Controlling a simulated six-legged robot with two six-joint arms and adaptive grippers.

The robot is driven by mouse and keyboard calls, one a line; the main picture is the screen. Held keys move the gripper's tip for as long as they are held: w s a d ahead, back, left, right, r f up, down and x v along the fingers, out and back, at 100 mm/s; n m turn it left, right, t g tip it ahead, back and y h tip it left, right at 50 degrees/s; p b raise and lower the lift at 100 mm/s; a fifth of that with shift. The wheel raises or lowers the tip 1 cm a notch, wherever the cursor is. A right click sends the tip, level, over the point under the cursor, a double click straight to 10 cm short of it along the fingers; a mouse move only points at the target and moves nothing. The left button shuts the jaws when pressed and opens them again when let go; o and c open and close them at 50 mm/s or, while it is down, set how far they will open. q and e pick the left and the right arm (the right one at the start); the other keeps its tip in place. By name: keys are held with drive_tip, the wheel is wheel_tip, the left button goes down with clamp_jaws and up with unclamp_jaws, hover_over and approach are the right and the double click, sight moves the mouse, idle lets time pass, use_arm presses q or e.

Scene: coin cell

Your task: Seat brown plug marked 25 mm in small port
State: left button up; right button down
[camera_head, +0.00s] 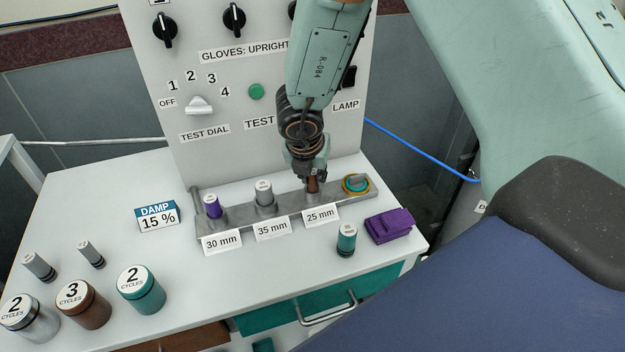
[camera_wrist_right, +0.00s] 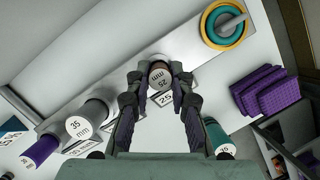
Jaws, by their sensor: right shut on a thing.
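The brown plug (camera_head: 313,186) is upright between the fingertips of my right gripper (camera_head: 314,176), at the 25 mm place of the grey metal rail (camera_head: 288,211). In the right wrist view my right gripper (camera_wrist_right: 160,92) is shut on the plug (camera_wrist_right: 159,76), whose pale top reads 25 mm. The small port lies under the plug, behind the 25 mm label (camera_head: 320,215), and is mostly hidden. I cannot tell how deep the plug sits. My left gripper is not in view.
A purple plug (camera_head: 212,207) and a grey plug (camera_head: 264,193) stand in the 30 mm and 35 mm places. A teal-and-yellow ring (camera_head: 356,184) is at the rail's right end. A teal cylinder (camera_head: 346,240) and purple block (camera_head: 390,226) stand in front. Several jars and cylinders are at left.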

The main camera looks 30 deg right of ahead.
drive_tip(key=shift+w+f, duration=0.15)
drive_tip(key=shift+f, duration=0.15)
drive_tip(key=c, duration=1.4)
unclamp_jaws()
drive_tip(key=shift+o, duration=1.1)
drive_tip(key=shift+r, duration=0.2)
drive_tip(key=p+v, duration=0.5)
drive_tip(key=v, duration=0.7)
